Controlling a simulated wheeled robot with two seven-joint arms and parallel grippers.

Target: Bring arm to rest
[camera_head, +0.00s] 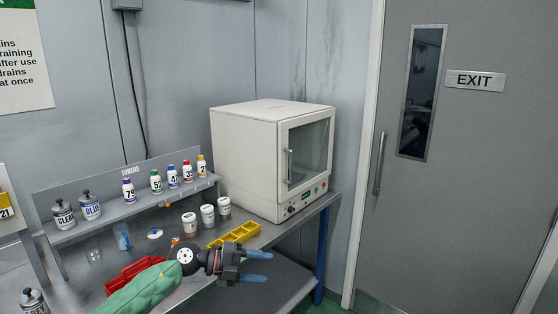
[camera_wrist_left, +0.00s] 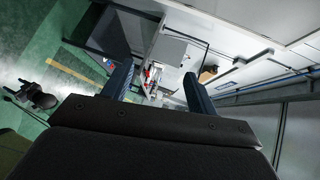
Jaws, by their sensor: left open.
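My left arm (camera_head: 140,290), in a green sleeve, comes in from the bottom left over the bench. My left gripper (camera_head: 262,266) is at its end, with two blue fingers pointing right, near the bench's front edge. The fingers are apart with nothing between them. In the left wrist view the gripper (camera_wrist_left: 158,88) also shows spread and empty, with the room tilted behind it.
A white oven (camera_head: 245,155) stands on the bench's right end. A yellow tray (camera_head: 235,235), three lidded jars (camera_head: 208,215) and a red tray (camera_head: 135,275) lie near my arm. A shelf (camera_head: 115,210) holds several toner bottles. A grey door (camera_head: 470,170) is at right.

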